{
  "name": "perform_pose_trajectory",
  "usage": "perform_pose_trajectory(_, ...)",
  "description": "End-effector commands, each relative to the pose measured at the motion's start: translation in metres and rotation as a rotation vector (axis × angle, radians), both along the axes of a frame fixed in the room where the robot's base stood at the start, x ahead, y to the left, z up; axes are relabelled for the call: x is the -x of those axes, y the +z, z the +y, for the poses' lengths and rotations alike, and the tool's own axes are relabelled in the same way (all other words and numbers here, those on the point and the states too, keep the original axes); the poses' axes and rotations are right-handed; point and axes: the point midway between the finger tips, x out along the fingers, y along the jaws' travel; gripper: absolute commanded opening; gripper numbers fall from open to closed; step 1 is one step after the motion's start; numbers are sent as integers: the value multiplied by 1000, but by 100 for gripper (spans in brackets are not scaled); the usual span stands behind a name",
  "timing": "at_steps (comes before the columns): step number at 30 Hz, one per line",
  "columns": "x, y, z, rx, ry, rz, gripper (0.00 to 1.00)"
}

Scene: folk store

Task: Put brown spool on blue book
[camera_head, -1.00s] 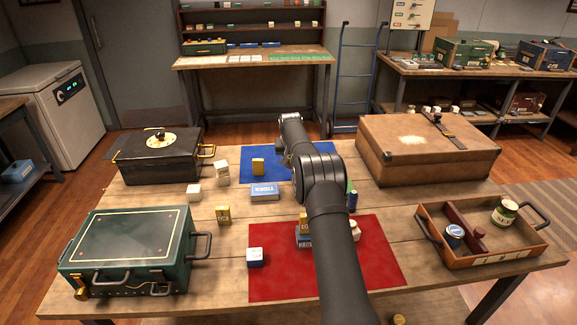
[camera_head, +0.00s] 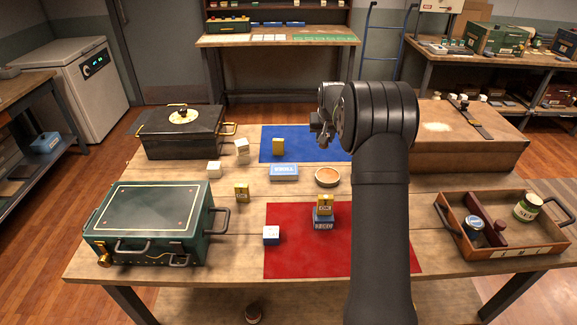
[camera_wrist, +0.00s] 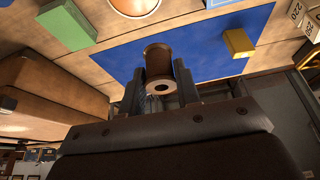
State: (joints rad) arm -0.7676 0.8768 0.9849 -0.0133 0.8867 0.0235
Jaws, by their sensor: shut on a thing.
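My gripper (camera_wrist: 160,92) is shut on the brown spool (camera_wrist: 158,62), which shows between the fingers in the wrist view with its pale-centred end towards the camera. In the head view my gripper (camera_head: 322,138) is above the right part of the blue mat (camera_head: 300,153); the spool is too small to make out there. A flat blue block with white lettering (camera_head: 284,172), which looks like the blue book, lies in front of the mat, left of and nearer than my gripper.
A round orange-topped dish (camera_head: 327,177) is right of the lettered block. A yellow box (camera_head: 278,147) stands on the blue mat. A brown suitcase (camera_head: 458,150) stands right. A green chest (camera_head: 150,222) and black case (camera_head: 180,137) stand left; a wooden tray (camera_head: 505,252) is front right.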

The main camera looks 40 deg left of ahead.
Motion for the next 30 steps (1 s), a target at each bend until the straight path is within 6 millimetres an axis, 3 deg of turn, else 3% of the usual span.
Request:
perform_pose_trajectory(4,34,7,-3,1,23,-1,9)
perform_pose_trajectory(11,56,4,2,3,40,-2,9)
perform_pose_trajectory(24,91,-51,87,2,40,-3,9)
perform_pose_trajectory(30,96,-61,101,2,37,-1,9)
